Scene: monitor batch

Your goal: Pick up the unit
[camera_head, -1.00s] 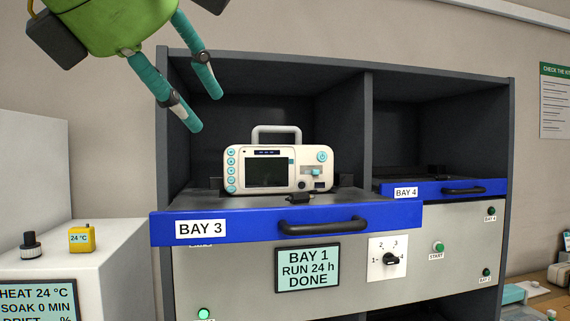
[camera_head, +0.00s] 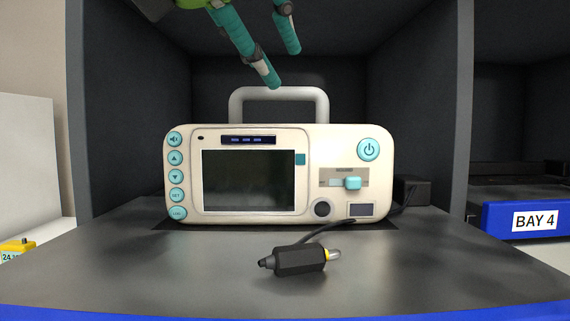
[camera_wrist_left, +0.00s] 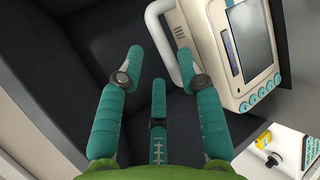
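The unit (camera_head: 249,180) is a cream monitor with a dark screen, teal buttons and a grey top handle (camera_head: 279,94). It stands upright on the dark tray (camera_head: 190,270) of an open bay. My left gripper (camera_head: 286,67) is above the handle, its teal fingers pointing down, spread apart and empty. In the left wrist view, the fingers (camera_wrist_left: 158,48) are open and the pale handle (camera_wrist_left: 158,25) lies close by the right finger. Whether they touch is unclear. The unit's screen side (camera_wrist_left: 248,40) shows at the upper right there. My right gripper is not in view.
A black plug (camera_head: 300,261) on a cable lies on the tray in front of the unit. Dark bay walls (camera_head: 130,110) enclose it on both sides. The blue BAY 4 drawer front (camera_head: 530,220) is at right. A yellow block (camera_head: 17,247) is at far left.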

